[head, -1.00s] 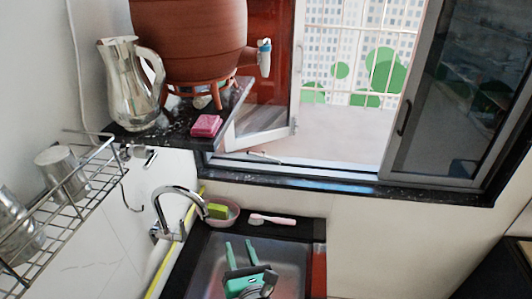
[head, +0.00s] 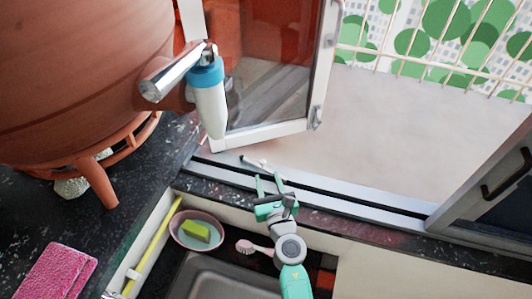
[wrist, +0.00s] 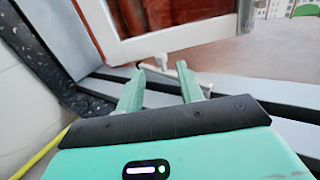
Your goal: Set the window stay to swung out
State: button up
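The window stay (head: 252,162) is a small pale bar lying along the sill track, just below the bottom edge of the open hinged sash (head: 262,136). In the wrist view the stay (wrist: 182,66) shows a short upright knob between and just beyond my fingertips, with its bar running off to the right, partly hidden by the right finger. My gripper (head: 268,179) is over the sill, its fingers pointing at the stay. In the wrist view my gripper (wrist: 163,78) is open, with a clear gap between its green fingers. I cannot tell whether a finger touches the bar.
A clay waterpot (head: 75,75) with a blue and white tap (head: 207,95) stands at the left on a dark counter. A pink cloth (head: 57,272), a bowl (head: 174,236) with a green sponge, and a pink brush (head: 250,247) are near the sink. A sliding pane (head: 490,190) is at right.

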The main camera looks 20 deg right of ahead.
aim_at(263, 164)
jog(key=w+b, duration=0.1)
jog(key=w, duration=0.1)
jog(key=w+b, duration=0.1)
jog(key=w, duration=0.1)
jog(key=w+d+b, duration=0.1)
jog(key=w, duration=0.1)
jog(key=shift+w+f, duration=0.1)
jog(key=shift+w, duration=0.05)
jog(key=shift+w+d+r, duration=0.15)
jog(key=shift+w+r, duration=0.05)
jog(key=shift+w, duration=0.3)
grip_shut()
